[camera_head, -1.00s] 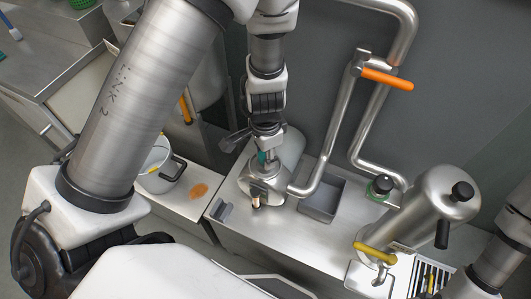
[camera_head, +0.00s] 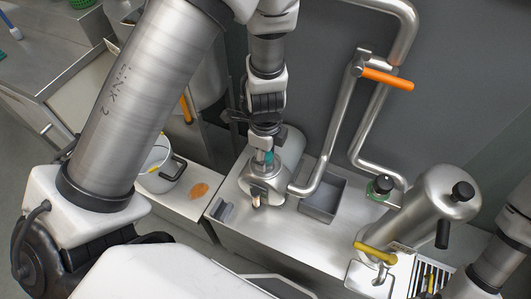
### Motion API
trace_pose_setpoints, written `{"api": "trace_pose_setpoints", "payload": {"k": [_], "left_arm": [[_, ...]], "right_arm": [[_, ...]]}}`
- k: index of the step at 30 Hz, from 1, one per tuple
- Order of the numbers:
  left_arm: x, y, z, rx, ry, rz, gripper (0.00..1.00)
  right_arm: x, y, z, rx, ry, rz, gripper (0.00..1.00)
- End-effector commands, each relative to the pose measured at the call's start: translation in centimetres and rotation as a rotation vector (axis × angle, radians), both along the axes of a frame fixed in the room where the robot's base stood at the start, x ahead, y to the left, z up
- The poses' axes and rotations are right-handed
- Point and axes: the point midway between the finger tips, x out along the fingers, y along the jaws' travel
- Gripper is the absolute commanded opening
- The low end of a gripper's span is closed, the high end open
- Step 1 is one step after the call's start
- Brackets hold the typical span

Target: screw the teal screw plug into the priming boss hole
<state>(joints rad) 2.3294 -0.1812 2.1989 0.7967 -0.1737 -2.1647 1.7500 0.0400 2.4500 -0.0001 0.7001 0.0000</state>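The teal screw plug (camera_head: 269,158) shows as a small teal patch at the fingertips of my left gripper (camera_head: 264,157). The gripper points down and appears shut on the plug, over the top of a rounded steel vessel (camera_head: 250,183). The fingers hide most of the plug. The priming boss hole is hidden under the gripper, so I cannot tell how deep the plug sits. My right arm shows at the lower right edge, but its gripper is out of view.
A steel pipe with an orange lever (camera_head: 387,78) rises right of the vessel. A white pot (camera_head: 160,172) stands to the left.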

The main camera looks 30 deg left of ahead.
Motion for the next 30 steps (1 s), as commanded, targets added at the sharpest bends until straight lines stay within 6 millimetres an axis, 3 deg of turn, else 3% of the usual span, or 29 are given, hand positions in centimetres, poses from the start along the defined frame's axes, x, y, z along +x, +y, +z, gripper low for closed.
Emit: {"api": "trace_pose_setpoints", "payload": {"k": [4, 15, 22, 23, 25, 30], "left_arm": [[0.0, 0.0, 0.01, 0.0, 0.0, 0.188, 0.49], [0.0, 0.0, 0.0, 0.0, 0.0, 0.98, 0.49], [-0.01, 0.0, 0.0, 0.0, 0.0, 1.045, 0.49], [-0.01, 0.0, 0.0, 0.0, 0.0, 1.045, 0.45], [-0.01, 0.0, 0.0, 0.0, 0.0, 1.044, 0.2], [-0.01, 0.0, -0.01, 0.0, 0.0, 1.04, 0.17]], "right_arm": [[0.0, 0.0, 0.0, 0.0, 0.0, 0.0, 0.4], [0.0, 0.0, 0.0, 0.0, 0.0, 0.0, 0.4], [0.0, 0.0, 0.0, 0.0, 0.0, 0.0, 0.4], [0.0, 0.0, 0.0, 0.0, 0.0, 0.0, 0.4], [0.0, 0.0, 0.0, 0.0, 0.0, 0.0, 0.4], [0.0, 0.0, 0.0, 0.0, 0.0, 0.0, 0.4]]}}
